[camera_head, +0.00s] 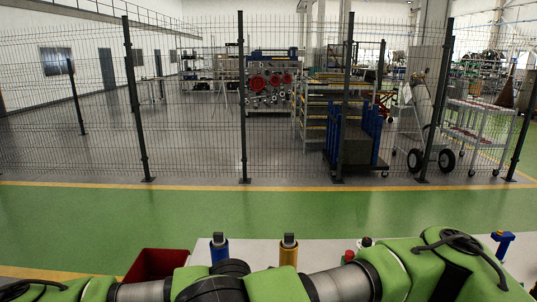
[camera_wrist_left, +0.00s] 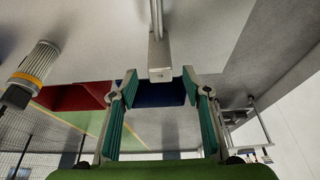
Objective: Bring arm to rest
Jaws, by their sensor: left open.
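My left gripper (camera_wrist_left: 159,80) shows in the left wrist view, with its two green-padded fingers spread apart. Nothing is held between them. A grey metal bar with a square end (camera_wrist_left: 160,62) lies in line with the gap, beyond the fingertips; I cannot tell its exact distance. A green and grey arm of mine stretches across the bottom of the head view. No gripper shows in the head view, and my right gripper is in neither view.
A pale worktop (camera_head: 260,250) carries a blue cylinder (camera_head: 219,250), a gold cylinder (camera_head: 288,250) and a blue fitting (camera_head: 502,243). A red bin (camera_head: 155,264) is at its left, partly behind my arm. Beyond lie clear green floor (camera_head: 250,210) and a mesh fence (camera_head: 243,120).

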